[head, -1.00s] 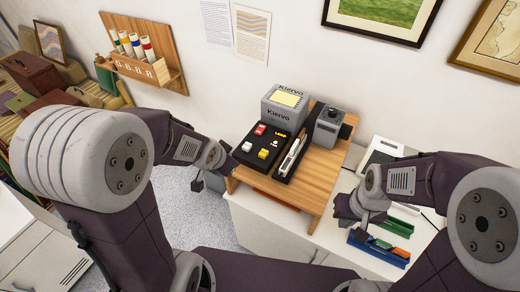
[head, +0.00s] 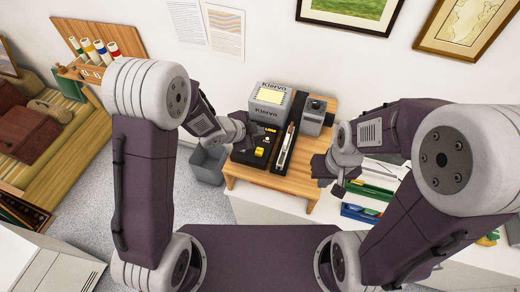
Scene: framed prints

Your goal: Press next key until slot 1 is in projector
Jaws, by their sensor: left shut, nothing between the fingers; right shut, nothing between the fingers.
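A black key panel (head: 264,143) lies on the wooden stand. A yellow key (head: 260,152) and a small lit yellow display (head: 270,130) show on it. The red and white keys are hidden behind my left gripper (head: 243,143), which is shut and hangs over the panel's left part; I cannot tell if it touches a key. A long slide tray (head: 285,150) lies right of the panel, its slot numbers too small to read. A grey projector-like box (head: 312,120) stands behind it. My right gripper (head: 338,187) is shut and empty, right of the stand.
Grey Kiervo boxes (head: 267,98) stand at the back of the wooden stand (head: 300,180). A blue tray (head: 360,213) and a green tray (head: 370,190) lie to the right on the white cabinet. A grey bin (head: 208,165) stands on the floor at left.

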